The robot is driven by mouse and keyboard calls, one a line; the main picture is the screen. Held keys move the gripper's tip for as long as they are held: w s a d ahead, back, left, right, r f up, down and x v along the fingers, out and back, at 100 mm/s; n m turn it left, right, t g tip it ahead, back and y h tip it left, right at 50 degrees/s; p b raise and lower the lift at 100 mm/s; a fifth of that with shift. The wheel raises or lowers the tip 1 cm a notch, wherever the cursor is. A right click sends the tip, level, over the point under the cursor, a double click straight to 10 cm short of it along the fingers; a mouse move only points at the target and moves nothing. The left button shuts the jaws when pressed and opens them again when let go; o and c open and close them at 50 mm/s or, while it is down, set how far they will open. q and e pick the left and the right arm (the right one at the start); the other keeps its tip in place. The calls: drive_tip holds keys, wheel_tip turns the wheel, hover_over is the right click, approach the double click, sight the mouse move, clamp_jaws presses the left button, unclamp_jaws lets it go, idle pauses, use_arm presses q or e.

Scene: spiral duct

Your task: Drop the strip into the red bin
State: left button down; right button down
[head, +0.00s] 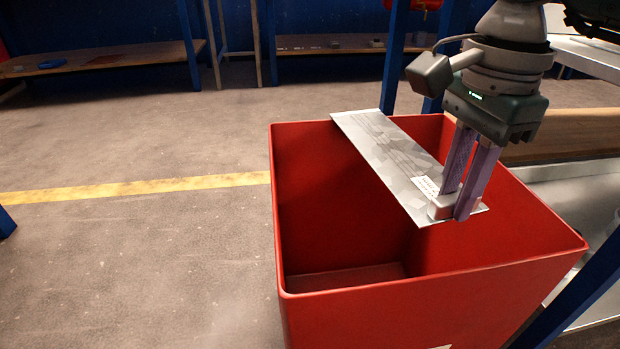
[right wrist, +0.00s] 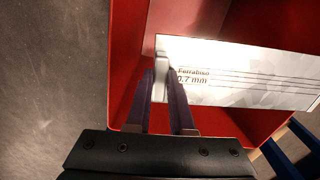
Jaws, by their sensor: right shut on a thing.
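The strip (head: 388,154) is a flat, shiny grey metal sheet with a white label. It lies across the mouth of the red bin (head: 430,283), its far end at the far rim and its near end above the opening. My right gripper (head: 452,208) is over the bin, pointing down, shut on the near end of the strip beside the label. In the right wrist view the strip (right wrist: 240,75) extends right from the fingers (right wrist: 162,85), with the bin's red wall (right wrist: 125,60) behind. I cannot tell if the far end touches the rim. My left gripper is not in view.
The bin is open, and its visible floor (head: 345,278) is bare. A wooden-topped bench (head: 565,133) and a blue post (head: 590,290) stand close on the bin's right. Open concrete floor with a yellow line (head: 140,189) lies to the left. Shelves (head: 100,60) stand at the back.

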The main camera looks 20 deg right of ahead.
drive_tip(key=c, duration=0.7)
unclamp_jaws()
wheel_tip(320, 180, up, 9)
drive_tip(key=p, duration=0.4)
drive_tip(key=shift+p, duration=0.4)
drive_tip(key=shift+r, duration=0.5)
